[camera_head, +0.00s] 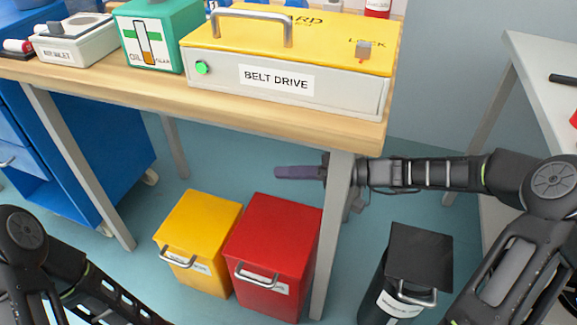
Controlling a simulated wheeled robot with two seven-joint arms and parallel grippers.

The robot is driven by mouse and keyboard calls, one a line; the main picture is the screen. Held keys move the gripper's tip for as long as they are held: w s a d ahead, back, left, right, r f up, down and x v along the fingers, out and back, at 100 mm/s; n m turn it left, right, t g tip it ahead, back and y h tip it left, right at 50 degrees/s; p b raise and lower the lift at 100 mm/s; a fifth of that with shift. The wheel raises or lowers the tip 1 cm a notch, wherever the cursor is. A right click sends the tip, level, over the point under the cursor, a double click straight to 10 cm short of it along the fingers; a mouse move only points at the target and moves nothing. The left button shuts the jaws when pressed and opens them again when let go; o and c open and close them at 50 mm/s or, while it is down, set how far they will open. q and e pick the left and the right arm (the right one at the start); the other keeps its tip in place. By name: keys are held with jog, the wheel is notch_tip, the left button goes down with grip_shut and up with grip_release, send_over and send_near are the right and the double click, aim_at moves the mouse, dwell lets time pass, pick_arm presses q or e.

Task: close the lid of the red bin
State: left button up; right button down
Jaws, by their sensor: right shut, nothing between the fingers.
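The red bin (285,235) stands on the floor below the workbench, close to its front right leg. Its red top lies flat over the box, with no gap that I can see. A silver handle (256,279) and a partly visible white label are on its front. My right gripper (277,172) is shut and empty. It reaches in from the right past the bench leg and is above the red bin's far side in the picture, apart from it. My left arm shows at the lower left, but its gripper is out of the picture.
A yellow bin (205,220) stands close to the red bin's left, and a black bin (421,251) stands to the right. The bench leg (336,205) is between my right arm and the red bin. The bench top (130,91) carries a belt drive box (345,92).

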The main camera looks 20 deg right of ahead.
jog(key=shift+d, duration=0.1)
jog(key=f+p+v, duration=0.1)
jog(key=p+v, duration=0.1)
jog(key=v, duration=0.5)
jog(key=shift+d+r, duration=0.3)
jog(key=shift+r, duration=0.15)
jog(key=shift+s, duration=0.1)
